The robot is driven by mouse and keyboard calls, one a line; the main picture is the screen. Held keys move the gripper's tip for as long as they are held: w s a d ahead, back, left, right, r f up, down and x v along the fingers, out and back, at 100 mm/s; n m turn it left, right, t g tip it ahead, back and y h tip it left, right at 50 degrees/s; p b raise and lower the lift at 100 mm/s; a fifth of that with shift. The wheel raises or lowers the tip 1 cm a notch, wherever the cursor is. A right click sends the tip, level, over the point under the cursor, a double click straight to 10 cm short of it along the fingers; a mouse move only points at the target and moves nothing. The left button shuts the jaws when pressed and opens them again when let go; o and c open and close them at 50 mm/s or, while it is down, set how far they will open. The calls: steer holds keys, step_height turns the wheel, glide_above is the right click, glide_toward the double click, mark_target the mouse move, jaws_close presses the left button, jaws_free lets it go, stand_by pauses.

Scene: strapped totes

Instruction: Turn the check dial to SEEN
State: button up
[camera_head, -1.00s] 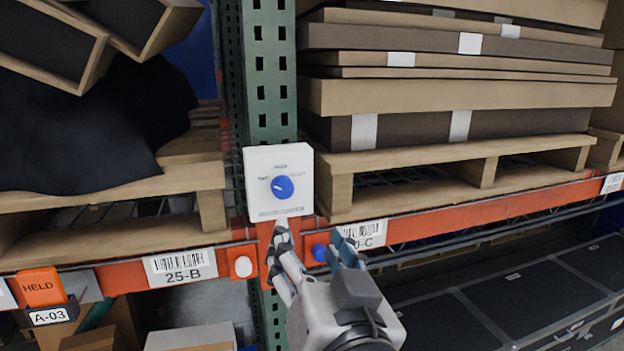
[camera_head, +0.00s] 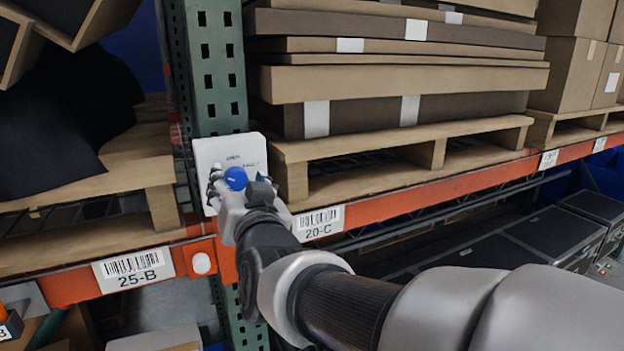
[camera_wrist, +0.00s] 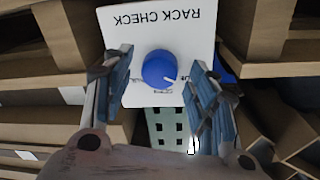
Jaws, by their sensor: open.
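The check dial (camera_head: 235,179) is a round blue knob on a white plate (camera_head: 209,154) fixed to a green rack post. My gripper (camera_head: 238,184) is at the plate, its fingers on either side of the dial. In the wrist view the plate appears upside down and reads RACK CHECK. There the dial (camera_wrist: 158,69) sits between the open fingers of my gripper (camera_wrist: 158,85), with gaps visible on both sides. Its white mark points right and slightly down, towards a label partly hidden by the right finger. The small labels are too blurred to read.
An orange beam (camera_head: 400,197) runs below the plate, with a 25-B label (camera_head: 134,266) and a 20-C label (camera_head: 319,223). A round white button (camera_head: 201,263) is on the beam. Pallets with flat boxes (camera_head: 400,85) and dark cloth (camera_head: 60,140) flank the post.

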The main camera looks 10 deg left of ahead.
steer(key=shift+w, duration=0.1)
steer(key=shift+c, duration=0.2)
steer(key=c, duration=1)
steer(key=shift+f+m+b, duration=0.1)
steer(key=shift+m+b, duration=0.2)
steer(key=shift+b, duration=0.25)
steer(key=shift+m+b, duration=1)
steer(key=shift+b, duration=0.2)
steer(key=m+b, duration=0.2)
steer(key=shift+m, duration=0.3)
steer(key=m+b, duration=0.3)
steer(key=m, duration=0.3)
steer(key=shift+g+b, duration=0.3)
steer(key=shift+b, duration=0.05)
steer(key=shift+r, duration=0.2)
